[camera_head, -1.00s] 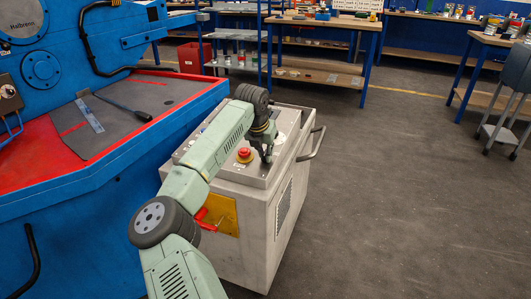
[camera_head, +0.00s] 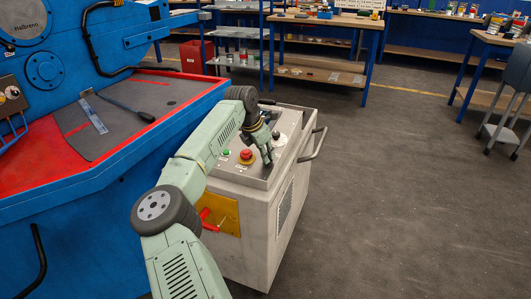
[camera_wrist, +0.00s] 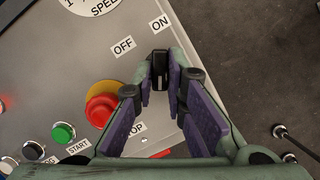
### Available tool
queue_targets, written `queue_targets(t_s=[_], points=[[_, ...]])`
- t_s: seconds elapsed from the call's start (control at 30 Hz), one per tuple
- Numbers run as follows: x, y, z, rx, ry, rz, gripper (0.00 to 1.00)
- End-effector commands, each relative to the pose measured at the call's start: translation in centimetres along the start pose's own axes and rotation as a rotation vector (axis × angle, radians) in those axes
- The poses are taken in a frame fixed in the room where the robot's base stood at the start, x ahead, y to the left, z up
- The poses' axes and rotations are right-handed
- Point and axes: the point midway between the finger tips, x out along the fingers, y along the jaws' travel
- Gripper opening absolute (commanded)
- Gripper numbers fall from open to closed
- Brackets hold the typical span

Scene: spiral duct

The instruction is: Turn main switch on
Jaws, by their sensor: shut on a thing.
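A black switch (camera_wrist: 160,72) stands on the grey control panel (camera_wrist: 95,55) in the wrist view, beside the printed words OFF and ON. Its long side runs roughly toward ON. My gripper (camera_wrist: 160,82) is shut on it, with one finger on each side. In the head view my gripper (camera_head: 267,161) reaches down to the right part of the panel on the cabinet and hides the switch.
A red mushroom button (camera_wrist: 102,108) on a yellow ring sits close left of my gripper. A green START button (camera_wrist: 63,132) is further left. A red handle (camera_head: 208,221) is on the cabinet's yellow front plate. Floor right of the cabinet is clear.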

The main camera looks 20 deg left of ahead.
Motion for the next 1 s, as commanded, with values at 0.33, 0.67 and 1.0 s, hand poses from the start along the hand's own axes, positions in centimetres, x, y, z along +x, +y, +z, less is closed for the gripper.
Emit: queue_targets(t_s=[0.33, 0.67, 1.0], points=[[-0.12, 0.07, 0.17, 0.008, -0.004, 0.003, 0.00], [-0.05, 0.03, 0.09, 0.006, -0.002, 0.001, 0.31], [-0.22, 0.04, 0.04, 0.005, -0.001, 0.000, 0.33]])
